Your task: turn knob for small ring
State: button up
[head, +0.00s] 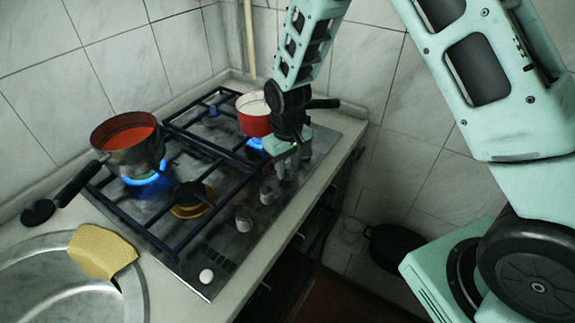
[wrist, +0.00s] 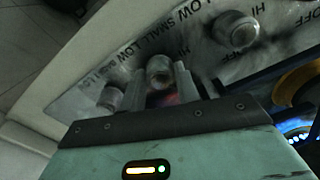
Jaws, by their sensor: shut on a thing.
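The stove's front strip has several round metallic knobs. In the wrist view, my gripper (wrist: 160,82) has its two fingers on either side of the middle knob (wrist: 159,70) and is shut on it. Another knob (wrist: 110,98) is to its left, and a larger-looking one (wrist: 236,30) to its right. The word SMALL (wrist: 180,12) is printed on the panel above; some lettering is hidden. In the head view, my gripper (head: 287,168) reaches down to the knob row and hides the held knob. A burner with a yellow ring (head: 192,200) shows no flame.
A pot with red contents (head: 128,140) stands over a blue flame (head: 147,179) at left. A red pot (head: 253,117) stands over another flame behind my gripper. A yellow cloth (head: 102,252) lies on the sink rim (head: 134,283).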

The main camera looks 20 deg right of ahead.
jog(key=m, duration=0.4)
jog(key=shift+m, duration=0.4)
jog(key=shift+p, duration=0.3)
jog(key=o, duration=1)
jog(key=shift+r, duration=0.1)
notch_tip(320, 180, up, 17)
jog(key=shift+r+b, duration=0.1)
jog(key=shift+b, duration=0.75)
